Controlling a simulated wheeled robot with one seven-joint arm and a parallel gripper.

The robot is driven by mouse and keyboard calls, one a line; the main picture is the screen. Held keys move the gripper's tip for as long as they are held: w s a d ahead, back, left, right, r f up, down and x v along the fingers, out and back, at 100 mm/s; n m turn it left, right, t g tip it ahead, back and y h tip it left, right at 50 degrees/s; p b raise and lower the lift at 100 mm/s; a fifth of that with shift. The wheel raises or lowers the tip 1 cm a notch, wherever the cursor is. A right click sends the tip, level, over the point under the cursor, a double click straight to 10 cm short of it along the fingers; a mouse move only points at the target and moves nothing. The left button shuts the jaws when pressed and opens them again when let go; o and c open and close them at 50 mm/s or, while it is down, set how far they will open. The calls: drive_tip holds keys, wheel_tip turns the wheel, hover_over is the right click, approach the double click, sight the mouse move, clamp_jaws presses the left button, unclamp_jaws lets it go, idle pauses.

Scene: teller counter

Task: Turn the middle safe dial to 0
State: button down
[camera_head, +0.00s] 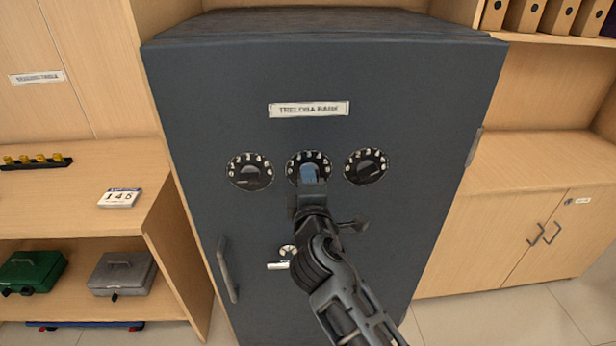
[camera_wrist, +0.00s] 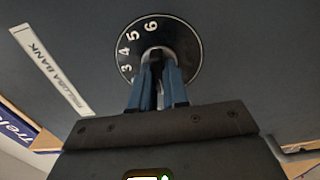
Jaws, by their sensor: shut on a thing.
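The middle safe dial (camera_head: 296,161) is a round black dial with white numerals on the dark grey safe door (camera_head: 230,120), between two similar dials. My gripper (camera_head: 312,176) is at this dial and covers its centre and lower part. In the wrist view the dial (camera_wrist: 187,36) shows the numerals 3, 4, 5 and 6. There my gripper (camera_wrist: 159,72) has its blue fingers shut on the dial's knob. The knob, its pointer and the other numerals are largely hidden by the fingers.
The left dial (camera_head: 249,171) and right dial (camera_head: 366,166) sit close on either side. Below are a silver key handle (camera_head: 280,265) and a long door handle (camera_head: 228,269). A label plate (camera_head: 308,109) is above. Wooden shelves flank the safe.

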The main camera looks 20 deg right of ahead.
idle(0.5)
drive_tip(key=c, duration=1.1)
unclamp_jaws()
drive_tip(key=shift+s, duration=0.1)
drive_tip(key=b+v, duration=0.1)
drive_tip(key=v, duration=0.6)
drive_tip(key=shift+s+a, duration=0.15)
drive_tip(key=shift+s, duration=0.15)
